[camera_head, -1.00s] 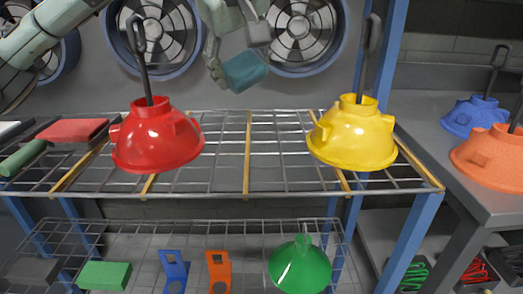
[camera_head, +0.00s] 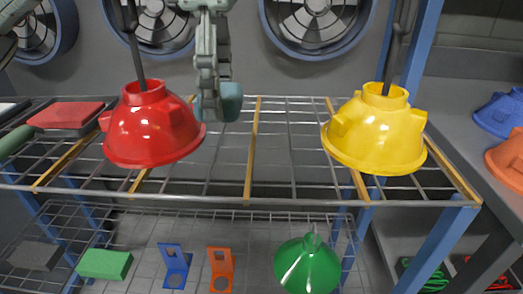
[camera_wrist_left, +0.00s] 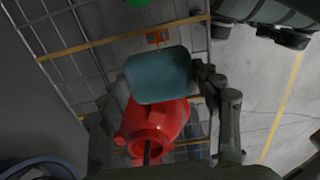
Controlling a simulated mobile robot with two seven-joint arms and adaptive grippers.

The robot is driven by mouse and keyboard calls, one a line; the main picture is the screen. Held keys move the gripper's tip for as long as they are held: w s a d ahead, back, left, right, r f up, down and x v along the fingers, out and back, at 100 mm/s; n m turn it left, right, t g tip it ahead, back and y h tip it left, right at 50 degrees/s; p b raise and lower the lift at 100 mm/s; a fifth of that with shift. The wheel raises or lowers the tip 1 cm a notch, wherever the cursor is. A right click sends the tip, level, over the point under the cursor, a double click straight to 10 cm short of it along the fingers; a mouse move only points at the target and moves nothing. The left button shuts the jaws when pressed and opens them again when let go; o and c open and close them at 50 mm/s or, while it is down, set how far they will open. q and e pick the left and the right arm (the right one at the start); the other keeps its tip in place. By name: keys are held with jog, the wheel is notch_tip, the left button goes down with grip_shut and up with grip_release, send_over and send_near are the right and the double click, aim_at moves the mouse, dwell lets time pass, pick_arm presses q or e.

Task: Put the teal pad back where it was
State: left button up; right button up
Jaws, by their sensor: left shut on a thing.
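The teal pad (camera_head: 232,101) is held upright in my left gripper (camera_head: 214,104), just right of the red hood (camera_head: 152,125) and over the upper wire shelf. In the left wrist view the pad (camera_wrist_left: 160,75) sits between the fingers, in front of the red hood (camera_wrist_left: 158,122). My left gripper is shut on it. The pad's far side is hidden. A red pad (camera_head: 66,115) lies at the shelf's left end, with a green roll (camera_head: 14,142) near it.
The red hood and a yellow hood (camera_head: 376,135) hang on dark rods over the upper shelf (camera_head: 285,140). The middle of that shelf is clear. The lower shelf holds a green block (camera_head: 104,264), blue (camera_head: 174,266) and orange (camera_head: 220,268) brackets and a green funnel-like hood (camera_head: 307,265).

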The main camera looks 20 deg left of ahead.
pick_arm(q)
send_over(261, 165)
jog(key=f, duration=0.3)
jog(key=shift+a, duration=0.4)
jog(key=shift+d+f, duration=0.4)
jog(key=shift+d, duration=0.05)
jog(key=shift+f+b, duration=0.35)
jog(key=shift+f, duration=1.5)
pick_arm(e)
jog(key=shift+w+r, duration=0.15)
jog(key=shift+r, duration=1.05)
pick_arm(q)
jog(key=o, duration=1)
jog(key=shift+f, duration=0.1)
pick_arm(e)
jog(key=shift+r, duration=0.15)
jog(key=shift+s, duration=0.2)
